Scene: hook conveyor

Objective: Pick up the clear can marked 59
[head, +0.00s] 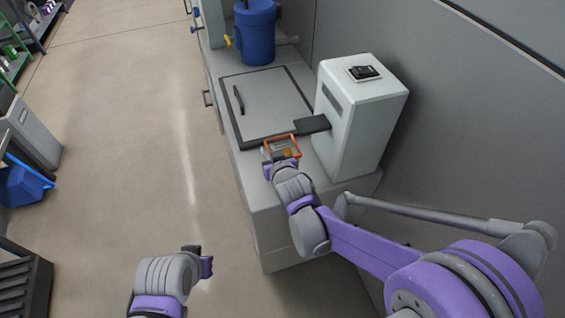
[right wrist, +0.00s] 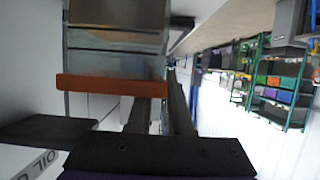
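A clear can with an orange rim or handle (head: 281,138) sits at the near edge of the counter, by the white machine. It also shows in the right wrist view, where its orange bar (right wrist: 112,86) crosses in front of a see-through body. No number 59 can be read on it. My right gripper (head: 282,158) is right at the can. Its dark fingers (right wrist: 160,112) reach the right end of the orange bar, but whether they are closed on it is unclear. My left gripper (head: 203,260) hangs low over the floor, away from the counter; its opening is unclear.
The white machine (head: 357,125) has a dark ledge (head: 312,125) jutting over the counter, close to the can. A framed grey panel (head: 265,98) and a blue barrel (head: 255,35) lie farther back.

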